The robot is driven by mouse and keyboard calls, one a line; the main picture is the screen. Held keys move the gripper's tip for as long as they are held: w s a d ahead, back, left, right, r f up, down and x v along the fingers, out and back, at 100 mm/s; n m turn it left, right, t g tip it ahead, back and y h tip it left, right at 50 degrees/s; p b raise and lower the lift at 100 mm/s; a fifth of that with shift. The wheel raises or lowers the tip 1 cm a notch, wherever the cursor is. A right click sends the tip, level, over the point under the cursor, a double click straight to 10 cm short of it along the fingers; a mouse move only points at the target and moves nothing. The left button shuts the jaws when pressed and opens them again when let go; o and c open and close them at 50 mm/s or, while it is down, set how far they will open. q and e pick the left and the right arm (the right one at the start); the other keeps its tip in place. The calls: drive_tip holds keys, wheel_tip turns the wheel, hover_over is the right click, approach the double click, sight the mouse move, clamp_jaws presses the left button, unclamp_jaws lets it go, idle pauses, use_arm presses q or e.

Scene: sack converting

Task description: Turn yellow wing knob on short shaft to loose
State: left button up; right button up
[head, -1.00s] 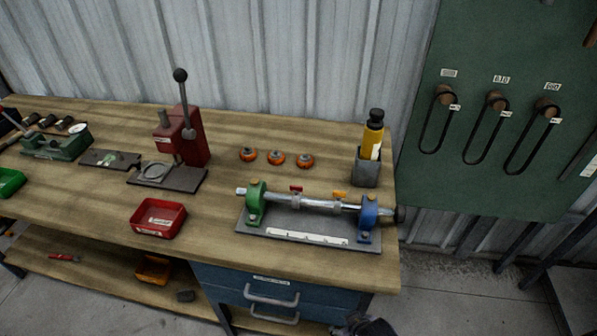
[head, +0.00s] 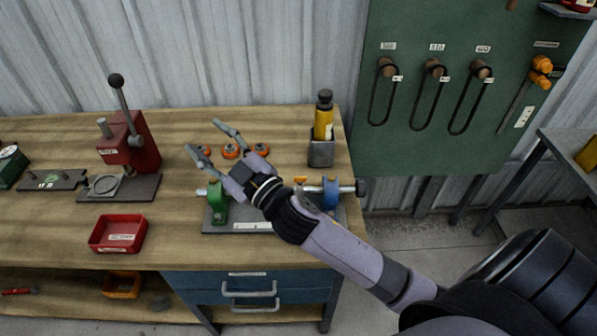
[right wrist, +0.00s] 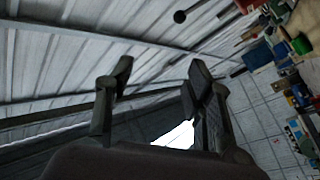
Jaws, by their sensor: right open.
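The yellow wing knob (head: 300,180) shows in the head view just left of the blue bearing block (head: 331,192), at the right end of the shaft fixture. The fixture's grey base (head: 250,227) carries a green block (head: 218,209) at its left end. My right gripper (head: 212,139) is open and empty, above and in front of the fixture, with its fingers pointing up and left. My right arm hides the middle of the shaft and the red knob. In the right wrist view the open fingers (right wrist: 158,95) have nothing between them. My left gripper is out of view.
Orange knobs (head: 261,149) lie behind the fixture. A grey holder (head: 321,153) with a yellow bottle (head: 323,120) stands at the back right. A red arbor press (head: 130,145) and red tray (head: 118,234) are on the left. Bare bench lies between tray and fixture.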

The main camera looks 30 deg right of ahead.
drive_tip(key=s+a+r+n+g+y, duration=0.1)
drive_tip(key=a+r+n+g+y, duration=0.2)
drive_tip(key=a+r+n+y, duration=0.6)
drive_tip(key=s+a+f+n+g+y, duration=0.1)
drive_tip(key=s+a+n+g+y, duration=0.1)
drive_tip(key=n+g+y, duration=0.4)
drive_tip(key=n+g+h, duration=0.5)
drive_tip(key=g+h, duration=0.6)
drive_tip(key=h, duration=1)
approach(300, 177)
drive_tip(key=f+p, duration=0.2)
drive_tip(key=f, duration=0.2)
drive_tip(key=f+p, duration=0.2)
drive_tip(key=f, duration=0.2)
drive_tip(key=shift+d+f, duration=0.2)
drive_tip(key=shift+f, duration=0.15)
drive_tip(key=shift+c, duration=0.2)
